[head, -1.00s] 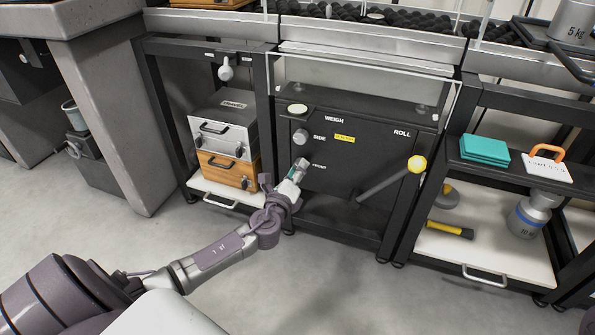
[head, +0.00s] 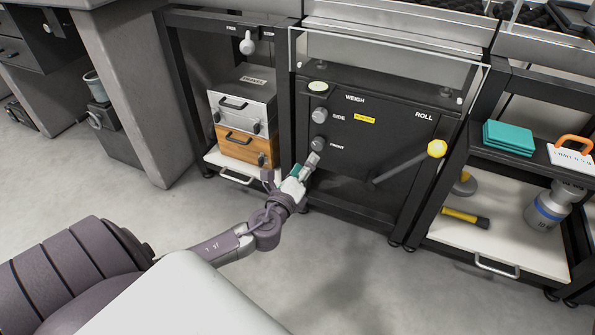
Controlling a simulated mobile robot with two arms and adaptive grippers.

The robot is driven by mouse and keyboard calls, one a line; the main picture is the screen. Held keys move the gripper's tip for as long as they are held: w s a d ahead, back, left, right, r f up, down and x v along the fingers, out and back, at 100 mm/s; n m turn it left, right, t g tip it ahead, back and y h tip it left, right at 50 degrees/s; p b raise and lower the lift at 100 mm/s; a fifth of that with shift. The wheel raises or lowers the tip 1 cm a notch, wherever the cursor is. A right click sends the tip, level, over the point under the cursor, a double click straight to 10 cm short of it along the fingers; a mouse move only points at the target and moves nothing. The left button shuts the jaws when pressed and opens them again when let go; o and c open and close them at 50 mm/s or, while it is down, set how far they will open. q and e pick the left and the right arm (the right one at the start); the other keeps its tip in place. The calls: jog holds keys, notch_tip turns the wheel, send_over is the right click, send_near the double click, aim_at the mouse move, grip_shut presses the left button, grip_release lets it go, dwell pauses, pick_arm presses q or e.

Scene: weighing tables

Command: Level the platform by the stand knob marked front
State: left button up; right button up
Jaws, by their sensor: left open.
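The knob marked front (head: 319,144) is a round grey knob on the black stand panel (head: 390,150), just left of its FRONT label. The similar knob marked side (head: 319,115) is above it. My left gripper (head: 309,164) is open, just below and left of the front knob. It looks apart from the knob, though depth is hard to judge. A pale round disc (head: 318,87) sits on the stand's top edge; its markings are too small to read. I cannot tell from here whether the platform is level. My right gripper is out of view.
A lever with a yellow knob (head: 437,148) sticks out on the panel's right, near ROLL. A silver case (head: 243,107) and an orange case (head: 240,146) are stacked to the left. A glass screen (head: 390,62) stands above the panel. The floor in front is clear.

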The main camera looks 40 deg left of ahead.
pick_arm(q)
jog(key=v, duration=0.5)
dwell(0.4)
